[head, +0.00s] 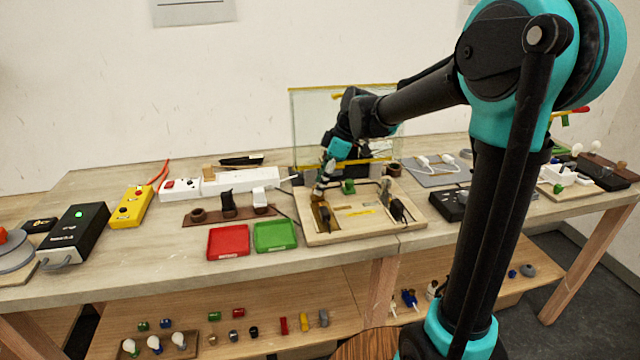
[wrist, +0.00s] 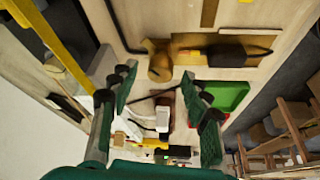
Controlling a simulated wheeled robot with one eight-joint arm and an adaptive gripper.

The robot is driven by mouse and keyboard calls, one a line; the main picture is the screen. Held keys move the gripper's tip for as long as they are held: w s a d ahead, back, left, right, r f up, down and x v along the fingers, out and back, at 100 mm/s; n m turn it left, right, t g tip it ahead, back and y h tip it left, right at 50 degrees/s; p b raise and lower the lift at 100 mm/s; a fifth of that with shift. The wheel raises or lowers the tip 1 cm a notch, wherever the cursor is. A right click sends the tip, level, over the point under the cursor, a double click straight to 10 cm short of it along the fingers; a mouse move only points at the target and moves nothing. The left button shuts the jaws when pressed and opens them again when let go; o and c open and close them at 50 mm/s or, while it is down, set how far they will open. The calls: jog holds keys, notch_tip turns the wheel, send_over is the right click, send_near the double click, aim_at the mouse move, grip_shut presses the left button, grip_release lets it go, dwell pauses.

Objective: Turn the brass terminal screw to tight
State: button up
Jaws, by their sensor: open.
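A brass terminal with a rounded screw head (wrist: 159,66) shows in the wrist view, just beyond and between my fingertips. In the head view the brass piece (head: 322,217) is at the left of a pale wooden wiring board (head: 365,232). My gripper (wrist: 158,78) is open, one finger on either side of the screw head, with gaps showing. In the head view my gripper (head: 322,190) is low over the board's left part, and its fingers partly hide the terminal. I cannot tell how tight the screw is.
A red tray (head: 229,241) and a green tray (head: 275,236) lie left of the board. A glass screen with yellow edges (head: 310,125) stands behind it. A black part (head: 398,211) sits on the board's right. A white power strip (head: 240,181) lies at the back left.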

jog(key=shift+a+f, duration=0.2)
jog(key=shift+f, duration=0.25)
grip_shut()
